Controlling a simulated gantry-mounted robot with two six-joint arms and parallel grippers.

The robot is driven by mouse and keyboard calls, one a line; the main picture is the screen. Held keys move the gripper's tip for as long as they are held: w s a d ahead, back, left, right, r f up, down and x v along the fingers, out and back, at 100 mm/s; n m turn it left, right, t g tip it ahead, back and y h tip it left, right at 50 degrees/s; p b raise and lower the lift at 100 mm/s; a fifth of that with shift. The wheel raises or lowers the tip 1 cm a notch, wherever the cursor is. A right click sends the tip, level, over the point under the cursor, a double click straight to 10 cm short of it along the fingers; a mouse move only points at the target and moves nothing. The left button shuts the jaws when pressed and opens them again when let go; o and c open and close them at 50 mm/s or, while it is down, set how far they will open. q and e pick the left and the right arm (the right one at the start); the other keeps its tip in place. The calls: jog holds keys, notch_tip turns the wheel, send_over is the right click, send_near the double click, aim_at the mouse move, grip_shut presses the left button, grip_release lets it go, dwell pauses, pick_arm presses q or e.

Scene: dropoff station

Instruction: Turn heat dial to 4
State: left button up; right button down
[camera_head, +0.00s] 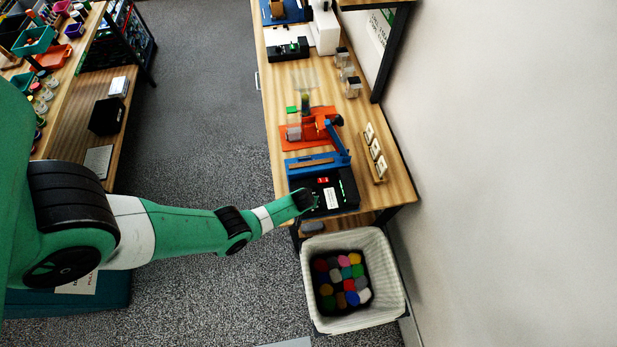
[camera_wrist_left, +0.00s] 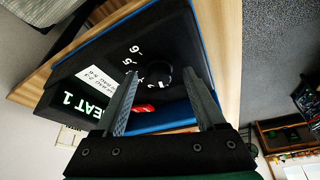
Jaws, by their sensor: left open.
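The black heat station (camera_head: 345,190) is at the near end of the wooden workbench in the head view. In the left wrist view its dark round dial (camera_wrist_left: 161,71) shows with white numbers around part of it. Its green display (camera_wrist_left: 80,103) reads "EAT 1", with the start cut off. My left gripper (camera_wrist_left: 160,78) is open, one finger on each side of the dial. I cannot tell whether the fingers touch it. In the head view my left gripper (camera_head: 306,200) is at the station's left edge. My right gripper is not in view.
A blue stand (camera_head: 318,162) adjoins the station, with an orange mat (camera_head: 292,137) behind it. A red switch (camera_wrist_left: 143,108) is on the station near the fingers. A white bin (camera_head: 384,313) of coloured pieces stands below the bench end. A wall is at right.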

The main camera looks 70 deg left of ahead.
pick_arm(q)
grip_shut()
